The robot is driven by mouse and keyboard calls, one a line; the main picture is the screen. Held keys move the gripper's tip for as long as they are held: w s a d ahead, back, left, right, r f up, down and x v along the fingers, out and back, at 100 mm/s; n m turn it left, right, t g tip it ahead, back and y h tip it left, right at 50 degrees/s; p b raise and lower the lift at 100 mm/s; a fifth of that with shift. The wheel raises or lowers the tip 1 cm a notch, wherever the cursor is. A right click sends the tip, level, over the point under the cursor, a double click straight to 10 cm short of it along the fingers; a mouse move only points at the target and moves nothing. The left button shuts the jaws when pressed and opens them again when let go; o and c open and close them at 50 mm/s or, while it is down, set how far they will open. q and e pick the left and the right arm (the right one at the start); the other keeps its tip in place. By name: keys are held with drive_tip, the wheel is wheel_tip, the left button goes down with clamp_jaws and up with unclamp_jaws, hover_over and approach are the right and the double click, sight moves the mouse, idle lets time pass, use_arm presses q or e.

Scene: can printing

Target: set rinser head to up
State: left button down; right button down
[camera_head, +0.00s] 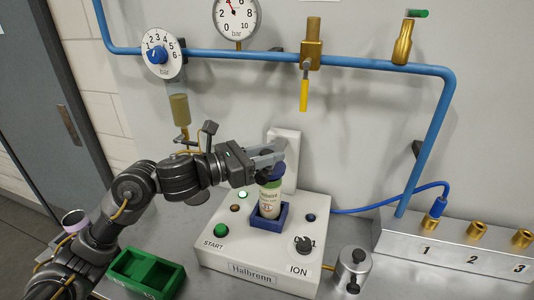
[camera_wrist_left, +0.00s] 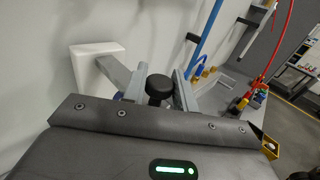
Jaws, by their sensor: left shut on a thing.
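The rinser is a white box (camera_head: 235,243) labelled "Halbrenn", with a white post (camera_head: 291,165) at its back. The post (camera_wrist_left: 84,72) also shows in the wrist view, with a grey arm reaching out from it. A black knob (camera_wrist_left: 159,86) at the arm's end sits between the fingers of my left gripper (camera_head: 270,160), which is shut on it. The can stands upright in a blue holder (camera_head: 268,222). My fingers hide most of the head.
A green START button (camera_head: 221,230) and a black knob (camera_head: 302,245) are on the box. A green tray (camera_head: 146,272) lies left, a metal cylinder (camera_head: 352,265) right. A blue pipe (camera_head: 428,140) and yellow-handled valve (camera_head: 304,93) are on the wall. A numbered manifold (camera_head: 452,250) is at far right.

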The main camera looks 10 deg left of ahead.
use_arm(q)
drive_tip(key=r+p, duration=0.2)
drive_tip(key=w+r+n+g+y+p, duration=0.1)
drive_tip(key=p, duration=0.1)
drive_tip(key=shift+r, duration=0.35)
drive_tip(key=shift+w+d+r+n, duration=0.1)
drive_tip(key=shift+w+r+n, duration=0.15)
drive_tip(key=shift+w+n, duration=0.05)
drive_tip(key=shift+w+d+r+g+y+p, duration=0.1)
drive_tip(key=shift+w+r+g+y+p, duration=0.1)
drive_tip(key=shift+w+r+p, duration=0.3)
drive_tip(key=shift+w+d+r+g+y+p, duration=0.1)
drive_tip(key=shift+w+r+y+p, duration=0.1)
drive_tip(key=shift+r, duration=0.5)
drive_tip(key=shift+w+r+n, duration=0.2)
drive_tip(key=shift+w+n, duration=0.1)
drive_tip(key=shift+n, duration=0.1)
drive_tip(key=shift+w+d+r, duration=0.15)
drive_tip(key=shift+w+r, duration=0.4)
drive_tip(key=shift+w, duration=0.05)
